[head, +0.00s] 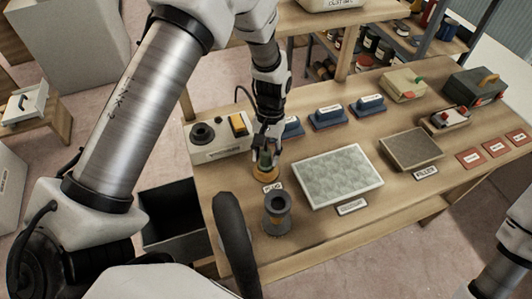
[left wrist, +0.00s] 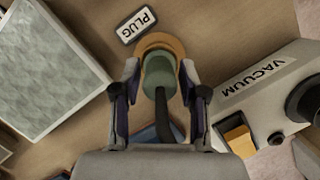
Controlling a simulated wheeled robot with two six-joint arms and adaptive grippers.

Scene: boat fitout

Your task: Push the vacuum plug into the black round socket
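The plug is a green cylinder (left wrist: 159,74) with a dark cable, upright on an orange-brown round stand (left wrist: 160,43) beside a PLUG label. It also shows small in the head view (head: 265,160). My left gripper (left wrist: 160,78) points down over it, one finger on each side. Narrow gaps seem to show between the fingers and the plug, so it looks open around it. The black round socket (head: 202,133) is on top of the white VACUUM box (head: 222,147), left of the plug; it is partly cut off in the left wrist view (left wrist: 306,98). My right gripper is out of view.
The box also carries a yellow-orange switch (head: 238,124). A grey spool-like part (head: 277,212) stands near the table's front edge. A pale framed panel (head: 338,177) lies right of the plug. Blue-based blocks (head: 328,118) stand behind. A dark open bin (head: 178,218) is below left.

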